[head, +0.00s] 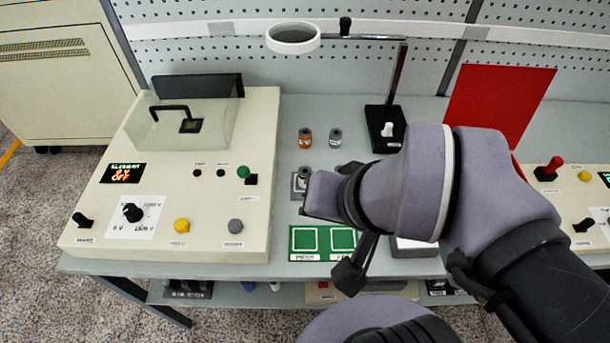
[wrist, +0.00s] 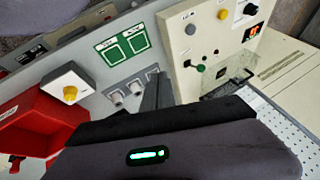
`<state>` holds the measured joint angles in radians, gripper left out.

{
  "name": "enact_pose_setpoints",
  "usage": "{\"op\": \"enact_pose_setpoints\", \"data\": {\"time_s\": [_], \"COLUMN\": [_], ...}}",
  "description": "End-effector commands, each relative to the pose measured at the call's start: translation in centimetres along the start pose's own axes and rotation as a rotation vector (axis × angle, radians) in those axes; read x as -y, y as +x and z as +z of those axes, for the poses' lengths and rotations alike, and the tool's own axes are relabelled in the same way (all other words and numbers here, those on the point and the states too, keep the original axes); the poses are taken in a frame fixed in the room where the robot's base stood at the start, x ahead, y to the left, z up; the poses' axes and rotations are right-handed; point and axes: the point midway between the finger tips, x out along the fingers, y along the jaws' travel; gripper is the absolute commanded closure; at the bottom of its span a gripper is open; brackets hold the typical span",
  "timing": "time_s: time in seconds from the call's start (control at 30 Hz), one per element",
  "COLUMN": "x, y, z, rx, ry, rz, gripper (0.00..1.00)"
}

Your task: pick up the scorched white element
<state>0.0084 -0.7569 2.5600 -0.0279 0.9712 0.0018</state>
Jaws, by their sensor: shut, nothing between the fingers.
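No element in view is clearly white and scorched. In the wrist view a grey rack (wrist: 126,103) holds small pale cylinders, one (wrist: 116,98) at its left and another (wrist: 136,88) beside it; scorch marks are too small to tell. In the head view one grey-topped element (head: 304,173) stands in the rack, the rest hidden behind my arm. An orange-brown element (head: 305,138) and a grey element (head: 335,138) stand behind it on the bench. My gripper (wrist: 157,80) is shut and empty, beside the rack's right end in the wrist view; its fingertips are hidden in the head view.
A green mat (head: 322,257) with two marked squares lies at the bench's front. A cream tester (head: 185,250) with a clear cover stands left. A ring magnifier (head: 293,39) on a stand and a red panel (head: 500,100) are behind. A white box with a yellow knob (wrist: 70,92) is near the rack.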

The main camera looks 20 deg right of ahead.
Motion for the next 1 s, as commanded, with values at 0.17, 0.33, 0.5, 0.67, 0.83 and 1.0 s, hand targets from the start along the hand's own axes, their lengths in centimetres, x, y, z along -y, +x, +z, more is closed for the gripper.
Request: {"op": "enact_pose_setpoints", "data": {"time_s": [0.17,0.33,0.5,0.67,0.83,1.0], "x": [0.2,2.3,2.8,1.8,0.7,-1.1], "y": [-0.2,0.7,7.3,13.2,16.6,21.2], "z": [-0.6,-8.3,-16.3,-19.0,-18.5,-16.3], "rx": [0.010,0.120,0.175,0.152,0.139,0.139], "ry": [0.025,0.395,0.882,1.153,1.225,1.223], "rz": [0.007,0.141,0.375,0.527,0.570,0.569], "gripper": [0.82,0.49,0.41,0.41,0.41,0.41]}}
